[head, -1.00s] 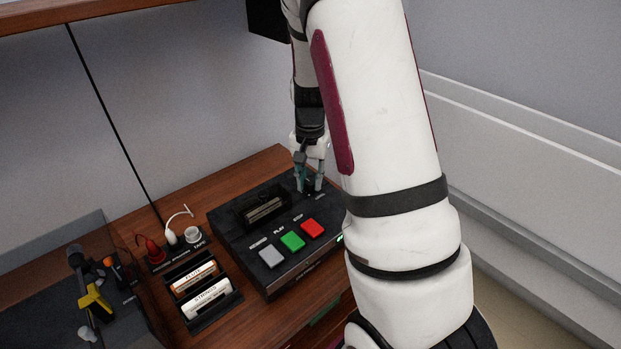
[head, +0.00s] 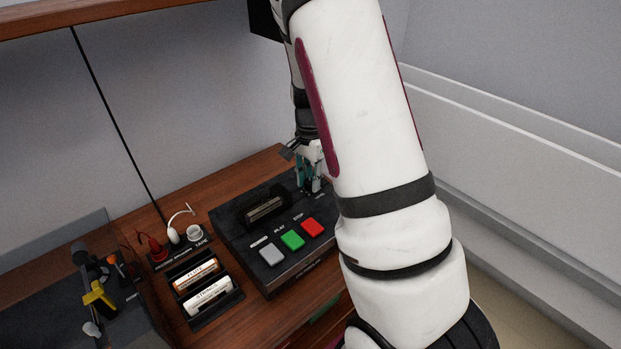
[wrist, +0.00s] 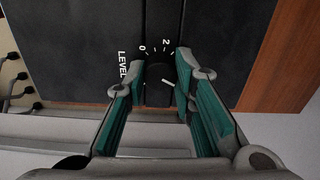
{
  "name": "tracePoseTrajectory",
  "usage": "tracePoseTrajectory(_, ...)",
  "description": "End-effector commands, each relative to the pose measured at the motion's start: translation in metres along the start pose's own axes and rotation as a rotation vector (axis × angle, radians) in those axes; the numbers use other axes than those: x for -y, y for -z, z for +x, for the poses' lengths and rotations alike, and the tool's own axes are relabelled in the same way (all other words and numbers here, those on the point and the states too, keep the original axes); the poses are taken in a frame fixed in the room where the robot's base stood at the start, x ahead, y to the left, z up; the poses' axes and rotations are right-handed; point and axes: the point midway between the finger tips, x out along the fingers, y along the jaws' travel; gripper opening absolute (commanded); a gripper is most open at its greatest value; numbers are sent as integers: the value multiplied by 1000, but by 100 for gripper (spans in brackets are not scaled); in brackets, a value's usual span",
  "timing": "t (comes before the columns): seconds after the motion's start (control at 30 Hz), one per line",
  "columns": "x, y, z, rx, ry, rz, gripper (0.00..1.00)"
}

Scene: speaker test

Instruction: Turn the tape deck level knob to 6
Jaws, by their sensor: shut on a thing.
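The tape deck (head: 240,235) is a dark box on the wooden top in the head view. Its level knob (wrist: 164,72) is small and black in the wrist view, with LEVEL, 0 and 2 printed around it in white. My gripper (head: 311,186) reaches down at the deck's back right corner. In the wrist view my gripper (wrist: 163,76) has its two green-padded fingers on either side of the knob, shut on it. A short white mark shows between the fingertips. The other scale numbers are hidden, and I cannot read the knob's exact setting.
Grey, green and red buttons (head: 292,240) line the deck's front, with a cassette slot (head: 264,208) behind them. The wall is close behind.

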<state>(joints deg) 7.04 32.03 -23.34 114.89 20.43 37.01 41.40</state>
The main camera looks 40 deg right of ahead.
Motion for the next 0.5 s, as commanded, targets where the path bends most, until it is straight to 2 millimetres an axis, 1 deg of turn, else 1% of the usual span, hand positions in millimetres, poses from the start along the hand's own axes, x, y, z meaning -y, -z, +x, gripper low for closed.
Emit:
tracePoseTrajectory(0.3,0,0,0,0,1,0,0)
tracePoseTrajectory(0.33,1,0,0,0,1,0,31)
tracePoseTrajectory(0.4,0,0,0,0,1,-1,44)
tracePoseTrajectory(0.5,0,0,0,0,1,-1,44)
